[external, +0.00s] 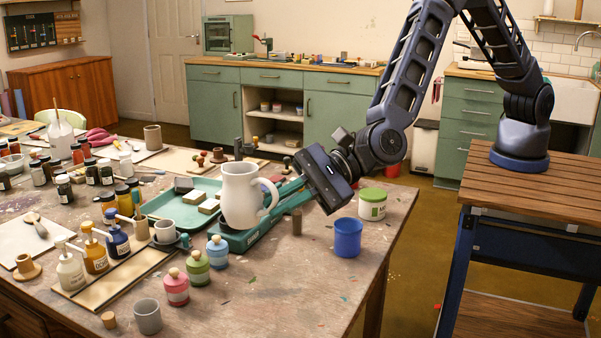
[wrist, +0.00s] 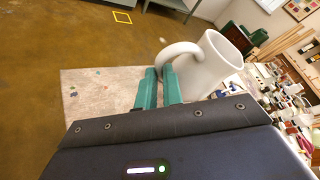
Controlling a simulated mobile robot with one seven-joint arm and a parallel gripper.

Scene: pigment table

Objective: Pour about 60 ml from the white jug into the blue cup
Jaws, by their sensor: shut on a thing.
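The white jug (external: 241,196) is upright in the external view, over the teal board near the middle of the table. My gripper (external: 275,197) comes from the right and is shut on the jug's handle. In the wrist view, the teal fingers of my gripper (wrist: 160,90) close on the handle of the white jug (wrist: 210,65). I cannot tell whether the jug's base touches what is below it. The blue cup (external: 347,238) stands upright on the table, to the right of the jug and apart from it. The inside of the jug is hidden.
A green-and-white tub (external: 372,204) stands behind the blue cup. Small pink (external: 176,287), green (external: 197,267) and blue (external: 217,252) jars stand left of the jug. A teal tray (external: 165,204) lies behind them. The table's front right corner is mostly clear.

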